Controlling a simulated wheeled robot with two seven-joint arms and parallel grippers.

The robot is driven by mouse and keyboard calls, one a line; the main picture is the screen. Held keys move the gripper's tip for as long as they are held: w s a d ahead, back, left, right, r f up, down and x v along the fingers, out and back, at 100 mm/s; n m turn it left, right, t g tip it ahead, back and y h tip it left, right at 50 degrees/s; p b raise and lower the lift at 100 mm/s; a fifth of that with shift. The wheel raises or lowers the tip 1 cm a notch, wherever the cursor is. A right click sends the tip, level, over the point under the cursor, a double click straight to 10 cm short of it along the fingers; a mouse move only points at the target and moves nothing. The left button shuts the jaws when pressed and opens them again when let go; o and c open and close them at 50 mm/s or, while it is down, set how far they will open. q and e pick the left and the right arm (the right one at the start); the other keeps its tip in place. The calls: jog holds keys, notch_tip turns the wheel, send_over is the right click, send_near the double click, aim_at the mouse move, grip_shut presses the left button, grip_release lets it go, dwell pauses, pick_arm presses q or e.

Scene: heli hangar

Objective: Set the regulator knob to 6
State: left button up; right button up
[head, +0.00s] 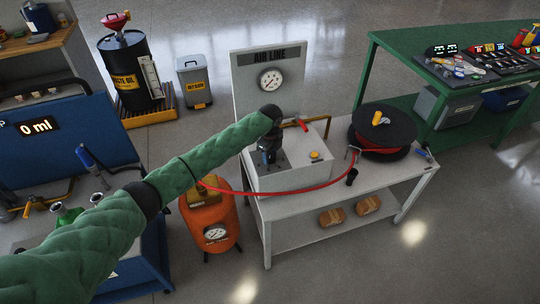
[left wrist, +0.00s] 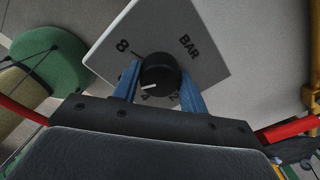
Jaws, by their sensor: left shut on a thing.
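The regulator knob (left wrist: 160,72) is black with a white mark on its lower left part, on the side of the partly covered 4. Its pale dial plate (left wrist: 205,55) shows 8 and BAR clearly; no 6 is visible, and the left finger covers part of the scale. My left gripper (left wrist: 160,85) has its two blue fingers on either side of the knob and is shut on it. In the head view my left gripper (head: 267,157) reaches down onto the grey box (head: 290,178), hiding the knob. A round gauge (head: 271,79) sits on the AIR LINE panel (head: 248,90).
On the white bench (head: 392,182) are a red-handled valve (head: 303,125), a yellow button (head: 315,156) and a black hose reel (head: 383,130). A red hose (head: 300,191) crosses the bench front. An orange tank (head: 212,222) stands beside it.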

aim_at(270, 154)
pick_arm(q)
jog(key=shift+r, duration=0.1)
jog(key=o, duration=0.8)
jog(key=shift+o, duration=0.8)
pick_arm(e)
jog(key=shift+w+d+r, duration=0.1)
jog(key=shift+w+d, duration=0.15)
jog(key=shift+d, duration=0.1)
jog(key=shift+a, duration=0.1)
pick_arm(q)
jog(key=shift+r, duration=0.1)
jog(key=shift+r+b, duration=0.3)
jog(key=shift+r, duration=0.1)
notch_tip(270, 154, up, 7)
jog(key=shift+f+b, duration=0.15)
jog(key=shift+b, duration=0.75)
pick_arm(e)
notch_tip(270, 154, up, 7)
jog(key=a, duration=0.1)
jog(key=shift+w+a, duration=0.4)
